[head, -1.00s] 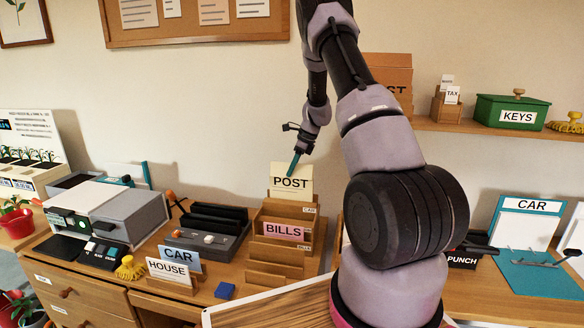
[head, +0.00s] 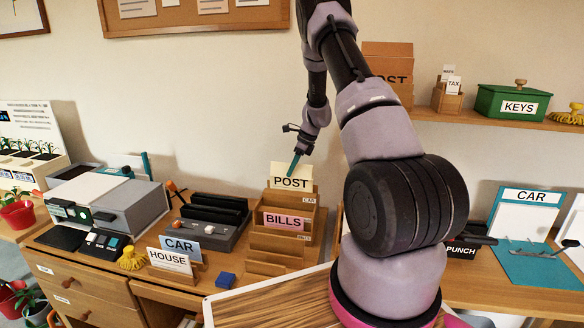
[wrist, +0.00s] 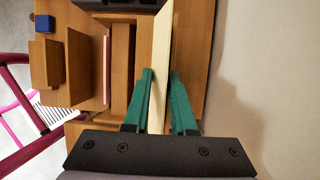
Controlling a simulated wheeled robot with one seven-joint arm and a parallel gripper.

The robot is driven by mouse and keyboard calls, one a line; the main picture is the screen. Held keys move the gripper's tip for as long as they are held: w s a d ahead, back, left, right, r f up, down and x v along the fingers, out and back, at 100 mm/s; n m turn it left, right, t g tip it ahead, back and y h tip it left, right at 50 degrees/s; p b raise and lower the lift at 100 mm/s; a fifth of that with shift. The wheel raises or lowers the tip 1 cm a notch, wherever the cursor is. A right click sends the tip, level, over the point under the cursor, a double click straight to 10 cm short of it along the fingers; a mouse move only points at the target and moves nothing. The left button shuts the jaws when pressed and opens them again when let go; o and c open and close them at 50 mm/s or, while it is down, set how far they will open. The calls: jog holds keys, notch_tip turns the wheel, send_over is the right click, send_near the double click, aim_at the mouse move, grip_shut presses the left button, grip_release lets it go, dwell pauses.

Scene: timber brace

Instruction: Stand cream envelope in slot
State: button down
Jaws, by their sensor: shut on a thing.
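The cream envelope (head: 291,171), marked POST, stands upright at the back of the wooden slotted rack (head: 267,258). My gripper (head: 296,156) is at its top edge. In the wrist view the envelope (wrist: 161,55) is edge-on between the green fingers of my gripper (wrist: 159,88), which are shut on it. It lines up with the rack's (wrist: 121,60) rear compartment; how deep its lower edge sits is hidden. A pink envelope (head: 287,221), marked BILLS, stands in a compartment further forward.
A smaller holder with envelopes marked CAR (head: 184,246) and HOUSE (head: 169,261) stands left of the rack, with a blue block (head: 225,280) between. The wall is close behind the rack.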

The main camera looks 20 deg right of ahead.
jog(key=shift+c, duration=0.9)
grip_release()
jog(key=shift+r, duration=3.95)
